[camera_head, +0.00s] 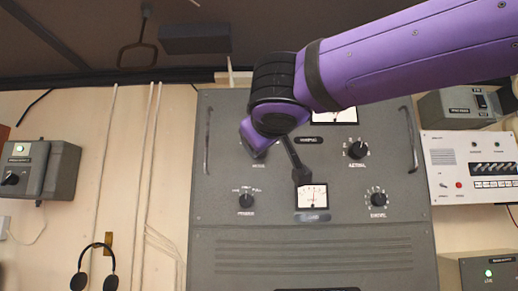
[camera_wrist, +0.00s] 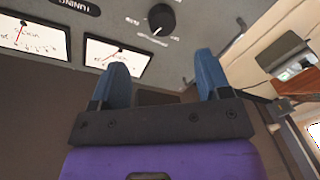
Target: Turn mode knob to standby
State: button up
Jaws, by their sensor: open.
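My gripper (camera_wrist: 162,62) is open and empty in the wrist view, with its two blue fingers apart. A black round knob (camera_wrist: 161,17) shows beyond the fingers, apart from them; I cannot tell which knob it is. In the head view my purple hand (camera_head: 255,139) is in front of the upper left of the grey radio panel (camera_head: 225,125). A small label shows below the hand, too small to read surely. Any knob above that label is hidden, so I cannot see the mode knob's setting. The fingertips are not clear in the head view.
Other panel knobs are at lower left (camera_head: 246,201), upper right (camera_head: 357,150) and lower right (camera_head: 378,199). A meter (camera_head: 312,196) sits at the panel's middle. Handles line both panel sides. Headphones (camera_head: 95,270) hang at left. A white unit (camera_head: 470,165) is at right.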

jog(key=w+a, duration=0.1)
jog(key=w, duration=0.9)
jog(key=shift+w+a+r, duration=0.2)
jog(key=shift+w+a, duration=0.15)
jog(key=c, duration=0.9)
jog(key=shift+c, duration=0.2)
